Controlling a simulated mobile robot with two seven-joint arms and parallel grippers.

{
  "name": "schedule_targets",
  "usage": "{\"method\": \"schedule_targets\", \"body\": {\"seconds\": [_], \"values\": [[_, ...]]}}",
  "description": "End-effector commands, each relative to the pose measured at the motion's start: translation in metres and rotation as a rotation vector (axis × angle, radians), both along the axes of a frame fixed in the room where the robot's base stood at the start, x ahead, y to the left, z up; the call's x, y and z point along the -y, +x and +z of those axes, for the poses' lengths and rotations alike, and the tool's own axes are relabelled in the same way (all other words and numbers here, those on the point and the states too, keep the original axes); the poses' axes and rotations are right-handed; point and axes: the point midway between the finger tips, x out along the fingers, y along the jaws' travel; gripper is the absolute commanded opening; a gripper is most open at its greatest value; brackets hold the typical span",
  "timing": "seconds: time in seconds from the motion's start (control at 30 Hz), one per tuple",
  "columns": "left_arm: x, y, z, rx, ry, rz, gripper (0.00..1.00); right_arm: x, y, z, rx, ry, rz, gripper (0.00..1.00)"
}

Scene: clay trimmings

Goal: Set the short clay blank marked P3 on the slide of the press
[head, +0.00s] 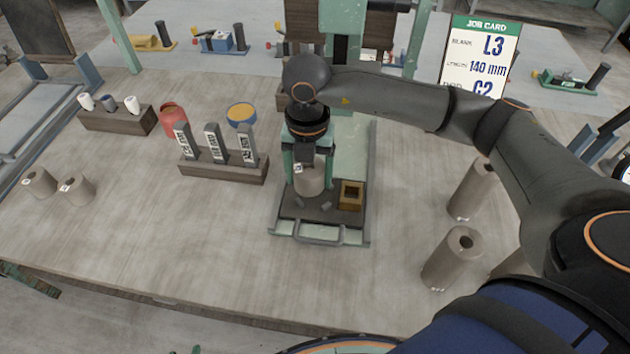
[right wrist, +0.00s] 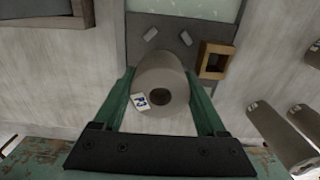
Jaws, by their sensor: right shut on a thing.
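The short clay blank (head: 310,180) is a grey-brown hollow cylinder; in the right wrist view (right wrist: 160,72) its tag (right wrist: 140,101) reads P3. My right gripper (head: 308,165) is shut on it, with a green finger on either side. The blank is upright over the front part of the press slide (head: 318,231), a dark plate with a front handle. I cannot tell whether its base touches the plate. In the right wrist view, my gripper (right wrist: 160,105) has the blank between its fingers. My left gripper is not in view.
A rack of labelled plates (head: 222,170) stands left. The table's front left is clear.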

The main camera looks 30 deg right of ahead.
Motion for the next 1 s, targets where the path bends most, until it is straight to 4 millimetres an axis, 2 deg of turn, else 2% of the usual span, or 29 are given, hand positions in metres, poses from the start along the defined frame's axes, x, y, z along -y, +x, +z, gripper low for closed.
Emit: {"method": "schedule_targets", "body": {"seconds": [0.27, 0.47, 0.87, 0.9, 1.0], "values": [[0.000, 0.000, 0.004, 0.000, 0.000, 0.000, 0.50, 0.017, 0.004, -0.022, -0.002, -0.001, -0.002, 0.01], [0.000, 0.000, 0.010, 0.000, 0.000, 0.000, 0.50, 0.015, 0.004, -0.046, -0.001, 0.000, -0.001, 0.01], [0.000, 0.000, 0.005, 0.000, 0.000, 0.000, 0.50, 0.014, 0.004, -0.054, 0.001, 0.001, 0.000, 0.01], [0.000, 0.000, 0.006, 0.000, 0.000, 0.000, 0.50, 0.015, 0.004, -0.053, -0.001, 0.001, 0.000, 0.77], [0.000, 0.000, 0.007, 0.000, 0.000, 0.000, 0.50, 0.015, 0.004, -0.052, -0.001, 0.001, 0.000, 0.89]]}}
